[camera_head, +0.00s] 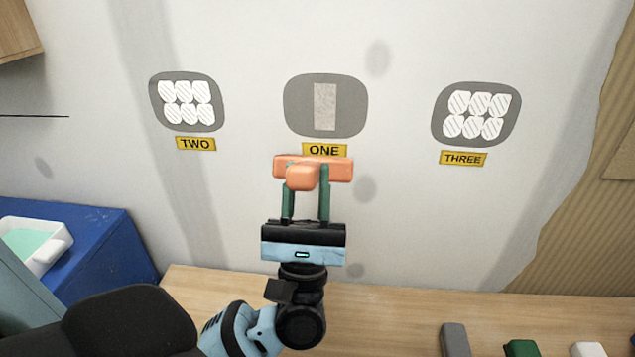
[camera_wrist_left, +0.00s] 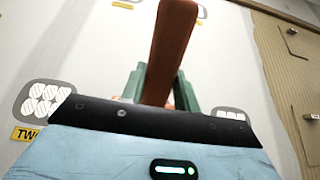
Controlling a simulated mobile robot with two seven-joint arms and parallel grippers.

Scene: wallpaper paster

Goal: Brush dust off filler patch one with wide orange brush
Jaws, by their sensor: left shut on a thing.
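Filler patch one (camera_head: 352,105) is a grey rounded area on the wall with a light, speckled upright strip in its middle. The yellow ONE label (camera_head: 324,150) is just below it. My left gripper (camera_head: 306,190) has green fingers and is shut on the wide orange brush (camera_head: 333,169). The brush is held crosswise just below patch one, its top edge close to the label. The brush's orange handle also shows in the left wrist view (camera_wrist_left: 172,50), between the green fingers. Whether the bristles touch the wall cannot be told. My right gripper is not in view.
Patch two (camera_head: 219,104) on the left and patch three (camera_head: 441,120) on the right carry several white dabs. A blue box (camera_head: 100,250) with a white tray (camera_head: 55,246) stands at the left. Grey, green and white items lie at the wooden table's (camera_head: 390,300) lower right.

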